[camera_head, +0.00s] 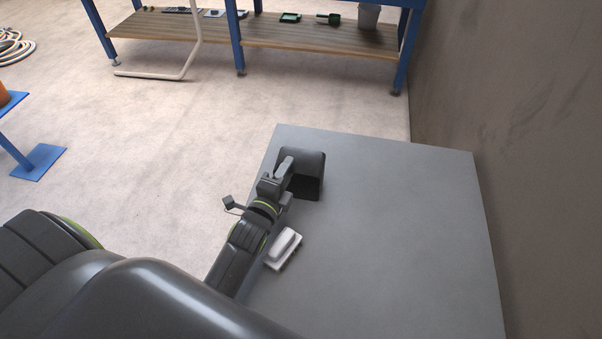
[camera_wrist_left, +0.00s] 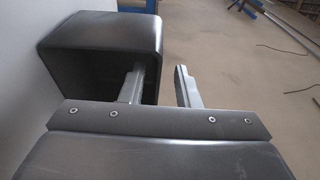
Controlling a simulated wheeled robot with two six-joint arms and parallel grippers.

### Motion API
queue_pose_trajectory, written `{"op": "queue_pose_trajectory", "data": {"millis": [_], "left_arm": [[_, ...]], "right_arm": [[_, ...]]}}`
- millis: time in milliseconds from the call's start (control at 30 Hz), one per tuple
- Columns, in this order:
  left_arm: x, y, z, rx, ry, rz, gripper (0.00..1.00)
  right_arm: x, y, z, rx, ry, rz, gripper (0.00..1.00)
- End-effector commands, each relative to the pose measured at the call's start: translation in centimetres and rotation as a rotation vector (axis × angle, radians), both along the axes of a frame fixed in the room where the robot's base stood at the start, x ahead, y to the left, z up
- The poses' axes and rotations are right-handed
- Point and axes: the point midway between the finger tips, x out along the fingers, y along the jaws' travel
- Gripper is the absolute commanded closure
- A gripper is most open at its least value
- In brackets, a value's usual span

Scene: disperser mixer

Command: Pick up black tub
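The black tub (camera_head: 314,170) stands near the far left part of the grey table (camera_head: 400,220). In the left wrist view the tub (camera_wrist_left: 100,30) fills the upper left, its dark opening facing the camera. My left gripper (camera_head: 287,168) is at the tub's left side. In the left wrist view its two fingers (camera_wrist_left: 160,88) are apart. One finger reaches in front of or into the opening, and the other is outside the tub's right wall. Whether either finger touches the wall cannot be told. My right gripper is not in view.
A small white and grey object (camera_head: 284,248) lies on the table near my left arm. The table's right side is clear, with a wall (camera_head: 520,130) beyond it. A blue-framed bench (camera_head: 290,34) with several items stands at the back.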

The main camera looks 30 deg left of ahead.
Motion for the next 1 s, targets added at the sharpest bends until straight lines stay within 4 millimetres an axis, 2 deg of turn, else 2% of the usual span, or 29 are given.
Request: {"op": "queue_pose_trajectory", "data": {"millis": [200, 367, 667, 767, 900, 1000], "left_arm": [[2.6, 0.5, -0.4, 0.003, -0.005, -0.002, 0.71], [4.4, 0.7, -0.3, 0.002, -0.003, -0.001, 0.71], [4.9, 0.7, -0.2, 0.0, -0.001, -0.001, 0.71], [4.9, 0.7, -0.2, 0.0, -0.001, -0.001, 0.8], [4.9, 0.7, -0.2, 0.0, -0.001, -0.001, 0.98], [4.9, 0.7, -0.2, 0.0, -0.001, -0.001, 1.0]], "right_arm": [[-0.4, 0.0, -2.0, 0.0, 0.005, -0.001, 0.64], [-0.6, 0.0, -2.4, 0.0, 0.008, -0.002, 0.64], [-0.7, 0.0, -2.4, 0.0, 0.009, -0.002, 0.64], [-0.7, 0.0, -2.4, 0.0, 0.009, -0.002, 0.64], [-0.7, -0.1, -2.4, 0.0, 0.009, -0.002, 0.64], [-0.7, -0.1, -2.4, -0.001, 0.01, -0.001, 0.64]]}}
